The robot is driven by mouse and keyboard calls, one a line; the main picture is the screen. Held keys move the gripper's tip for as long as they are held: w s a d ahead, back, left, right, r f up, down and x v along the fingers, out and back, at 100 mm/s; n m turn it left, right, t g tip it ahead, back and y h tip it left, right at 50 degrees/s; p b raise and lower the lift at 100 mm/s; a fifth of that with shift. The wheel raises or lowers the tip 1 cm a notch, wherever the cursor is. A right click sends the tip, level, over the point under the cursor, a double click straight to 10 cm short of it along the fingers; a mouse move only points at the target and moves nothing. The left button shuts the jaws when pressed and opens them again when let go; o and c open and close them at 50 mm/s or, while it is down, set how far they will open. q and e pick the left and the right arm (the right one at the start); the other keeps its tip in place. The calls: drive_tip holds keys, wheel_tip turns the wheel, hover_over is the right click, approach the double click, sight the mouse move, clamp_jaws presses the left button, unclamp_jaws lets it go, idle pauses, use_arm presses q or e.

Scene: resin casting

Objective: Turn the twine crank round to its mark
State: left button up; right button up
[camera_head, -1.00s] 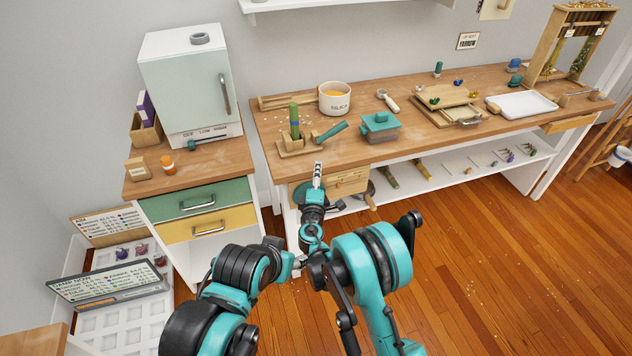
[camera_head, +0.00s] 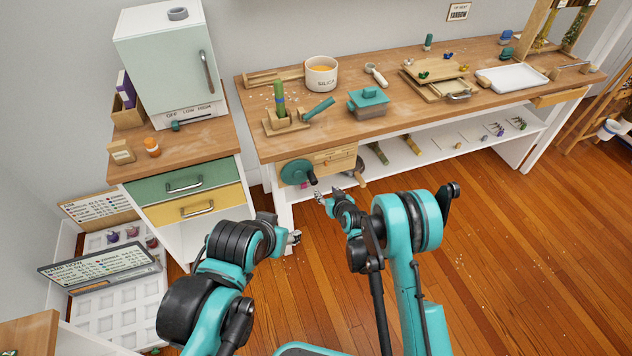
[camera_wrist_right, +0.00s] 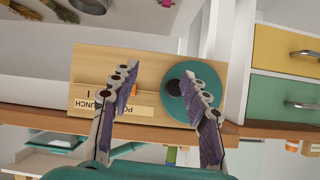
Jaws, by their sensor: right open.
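The twine crank is a teal disc (camera_head: 293,170) with a dark handle knob (camera_head: 312,180), on the front of a wooden box (camera_head: 338,160) under the bench's left end. The disc also shows in the right wrist view (camera_wrist_right: 181,72), with its dark knob (camera_wrist_right: 172,87). My right gripper (camera_head: 322,197) is open and empty, just below and right of the knob. In the right wrist view its fingers (camera_wrist_right: 164,78) stand apart, one overlapping the disc's edge.
The workbench (camera_head: 225,140) top overhangs the box. A white bench leg (camera_head: 283,208) stands left of it, beside a cabinet with green and yellow drawers (camera_head: 196,207). A lower shelf (camera_head: 430,150) runs right.

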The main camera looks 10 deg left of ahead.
sight(315, 183)
drive_tip(key=w+a+m+y, duration=0.2)
drive_tip(key=a, duration=0.1)
drive_tip(key=w+a+m+y, duration=0.1)
drive_tip(key=a+m, duration=0.1)
drive_tip(key=shift+r+y+b, duration=0.1)
drive_tip(key=shift+y+b, duration=0.25)
drive_tip(key=shift+y, duration=0.05)
use_arm(q)
drive_tip(key=shift+w+d+f, duration=0.15)
drive_tip(key=shift+d+f, duration=0.2)
drive_tip(key=shift+f, duration=0.05)
use_arm(e)
drive_tip(key=shift+w+a, duration=0.25)
drive_tip(key=shift+a, duration=0.1)
clamp_jaws()
